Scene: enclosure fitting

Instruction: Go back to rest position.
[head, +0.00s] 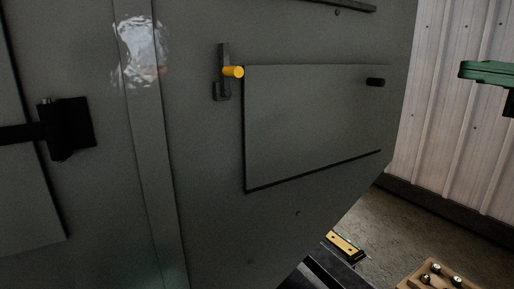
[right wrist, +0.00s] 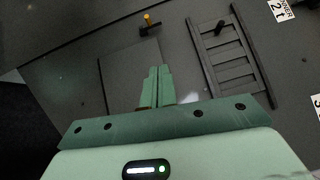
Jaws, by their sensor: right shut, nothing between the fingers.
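My right gripper (head: 464,71) shows in green at the right edge of the head view, in front of the corrugated wall and apart from the enclosure. In the right wrist view its two green fingers (right wrist: 157,72) are together with nothing between them, pointing toward the enclosure face. The grey enclosure (head: 210,200) fills most of the head view. The yellow handle also shows in the right wrist view (right wrist: 148,19). My left gripper is not in view.
A black hinge-like fitting (head: 66,128) sits on the enclosure at left. A slatted vent (right wrist: 230,62) shows in the right wrist view. A wooden block with metal pieces (head: 440,275) and a yellow-black item (head: 345,246) lie low at right. Space before the corrugated wall (head: 450,130) looks clear.

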